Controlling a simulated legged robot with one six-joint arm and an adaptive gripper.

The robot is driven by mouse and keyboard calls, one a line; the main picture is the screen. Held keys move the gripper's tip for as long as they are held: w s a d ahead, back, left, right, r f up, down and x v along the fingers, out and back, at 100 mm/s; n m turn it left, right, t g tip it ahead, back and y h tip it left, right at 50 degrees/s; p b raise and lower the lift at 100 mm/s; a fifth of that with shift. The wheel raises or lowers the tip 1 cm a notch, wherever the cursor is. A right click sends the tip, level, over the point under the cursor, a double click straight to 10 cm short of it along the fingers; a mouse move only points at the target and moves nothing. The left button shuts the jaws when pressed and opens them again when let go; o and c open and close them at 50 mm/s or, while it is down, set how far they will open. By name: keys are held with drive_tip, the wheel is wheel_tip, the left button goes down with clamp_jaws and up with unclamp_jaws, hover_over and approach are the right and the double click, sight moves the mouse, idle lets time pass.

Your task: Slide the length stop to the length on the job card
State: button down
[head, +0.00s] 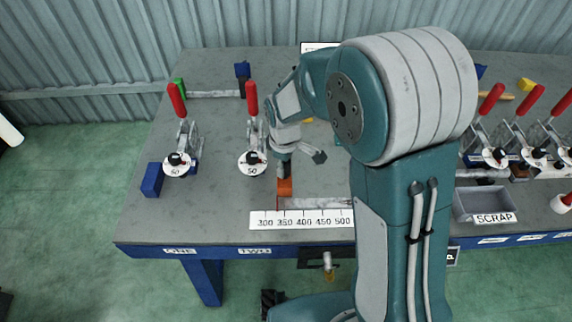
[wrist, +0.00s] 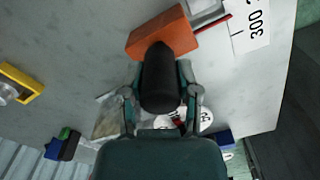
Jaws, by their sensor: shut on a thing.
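The length stop is an orange block (head: 285,188) with a dark upright knob, on a pale rail (head: 318,203) behind the white length scale (head: 302,220). The scale reads 300 to 500 from left to right. A thin red pointer runs from the block to the scale, seemingly between 300 and 350. In the wrist view the orange block (wrist: 168,36) and red pointer (wrist: 212,29) show near the 300 mark. My gripper (head: 284,168) is shut on the black knob (wrist: 160,78). A white card (head: 318,46) at the back is mostly hidden by my arm, its text unreadable.
Red-handled toggle clamps (head: 252,135) stand on the grey bench left of my gripper, with more at the right. A grey SCRAP bin (head: 484,203) is at the right. Blue blocks (head: 152,180) sit at the left. My arm covers the rail's right part.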

drive_tip(key=a, duration=0.3)
drive_tip(key=shift+a, duration=0.2)
drive_tip(key=shift+c, duration=1.6)
unclamp_jaws()
drive_tip(key=shift+a, duration=0.1)
